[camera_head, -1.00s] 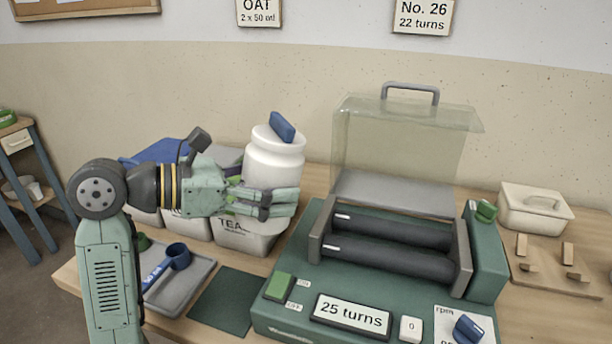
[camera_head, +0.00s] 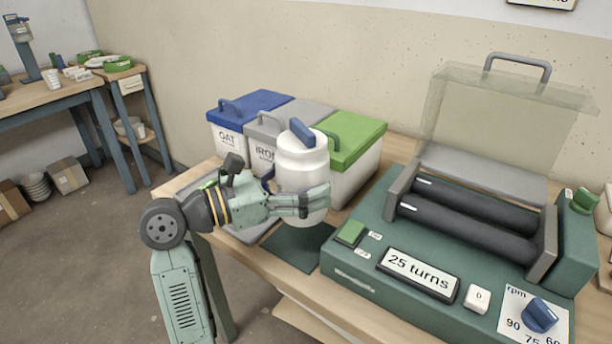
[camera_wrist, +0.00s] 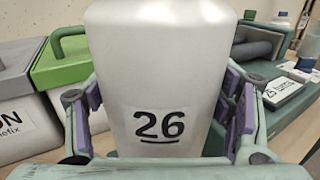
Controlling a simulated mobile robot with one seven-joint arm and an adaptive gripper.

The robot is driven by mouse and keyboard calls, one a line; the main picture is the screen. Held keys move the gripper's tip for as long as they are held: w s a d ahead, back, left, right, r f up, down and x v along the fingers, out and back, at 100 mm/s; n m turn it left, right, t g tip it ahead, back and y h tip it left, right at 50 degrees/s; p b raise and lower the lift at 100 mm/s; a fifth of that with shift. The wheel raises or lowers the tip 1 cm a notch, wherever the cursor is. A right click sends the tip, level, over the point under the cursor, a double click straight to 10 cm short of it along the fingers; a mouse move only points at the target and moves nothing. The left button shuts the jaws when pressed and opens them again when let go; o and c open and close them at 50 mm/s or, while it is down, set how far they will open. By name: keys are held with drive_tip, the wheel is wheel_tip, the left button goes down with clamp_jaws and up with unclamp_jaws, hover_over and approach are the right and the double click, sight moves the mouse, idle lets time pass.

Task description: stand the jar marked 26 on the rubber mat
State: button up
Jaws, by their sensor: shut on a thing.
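The white jar (camera_head: 301,165) with a blue bar on its lid is upright in my gripper (camera_head: 318,200). In the wrist view the jar (camera_wrist: 158,75) carries the number 26, and the gripper's purple pads (camera_wrist: 165,112) are shut on its two sides. The dark green rubber mat (camera_head: 292,250) lies on the table between the grey tray and the green machine. The jar is over the mat's far part in the head view. Whether its base touches the mat I cannot tell, as my gripper hides part of it.
The green roller machine (camera_head: 440,270) stands right of the mat, its clear cover (camera_head: 490,120) raised and its rollers empty. Bins with blue (camera_head: 258,105), grey and green lids (camera_head: 352,138) stand behind the jar. A grey tray (camera_head: 247,233) lies left of the mat.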

drive_tip(key=shift+f+b, duration=0.75)
drive_tip(key=shift+f, duration=1.4)
drive_tip(key=shift+f+b, duration=1.25)
drive_tip(key=shift+b, duration=0.1)
drive_tip(key=o, duration=1.3)
drive_tip(key=shift+c, duration=0.2)
drive_tip(key=o, duration=0.4)
drive_tip(key=shift+c, duration=0.2)
drive_tip(key=shift+f, duration=0.2)
